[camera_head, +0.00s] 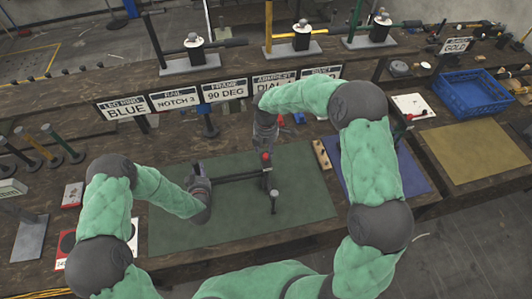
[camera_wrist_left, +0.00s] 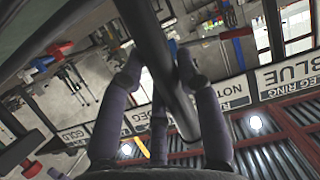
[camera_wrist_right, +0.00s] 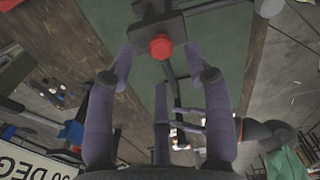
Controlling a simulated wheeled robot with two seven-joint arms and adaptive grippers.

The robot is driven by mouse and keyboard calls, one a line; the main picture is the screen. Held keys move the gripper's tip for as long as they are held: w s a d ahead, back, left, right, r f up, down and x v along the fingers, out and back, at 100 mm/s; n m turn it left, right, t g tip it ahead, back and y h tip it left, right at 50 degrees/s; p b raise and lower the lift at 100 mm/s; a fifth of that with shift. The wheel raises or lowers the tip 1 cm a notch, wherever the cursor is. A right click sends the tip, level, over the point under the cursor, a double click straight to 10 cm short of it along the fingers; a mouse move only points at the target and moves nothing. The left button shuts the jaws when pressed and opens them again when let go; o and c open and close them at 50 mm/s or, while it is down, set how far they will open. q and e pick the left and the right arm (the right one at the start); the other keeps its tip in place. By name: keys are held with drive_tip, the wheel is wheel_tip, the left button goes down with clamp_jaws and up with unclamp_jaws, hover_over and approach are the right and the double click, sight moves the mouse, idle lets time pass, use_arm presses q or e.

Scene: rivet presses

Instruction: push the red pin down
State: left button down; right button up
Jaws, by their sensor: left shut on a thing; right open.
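The red pin (camera_head: 265,156) stands on a dark block at the right end of a dark bar assembly (camera_head: 238,177), over the green mat (camera_head: 300,205). In the right wrist view the red pin (camera_wrist_right: 161,46) shows as a round red head on the block. My right gripper (camera_head: 268,140) is open just behind and above the pin. Its spread fingers (camera_wrist_right: 160,75) point toward the pin, and no contact is visible. My left gripper (camera_head: 205,180) is shut on the dark bar at its left end. The left wrist view shows the bar (camera_wrist_left: 150,45) running between the fingers.
A wooden strip with holes (camera_head: 321,154) lies right of the assembly. Label signs (camera_head: 225,91) and small presses (camera_head: 195,50) stand behind. A blue mat (camera_head: 405,170), blue crate (camera_head: 470,93) and yellow mat (camera_head: 475,150) are to the right. Pegs (camera_head: 45,150) stand at left.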

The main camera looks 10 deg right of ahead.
sight(266, 156)
wheel_tip(266, 156, up, 8)
drive_tip(key=shift+f, duration=0.1)
idle(0.4)
use_arm(q)
drive_tip(key=c, duration=0.8)
unclamp_jaws()
drive_tip(key=shift+w+r, duration=0.1)
drive_tip(key=shift+s, duration=0.25)
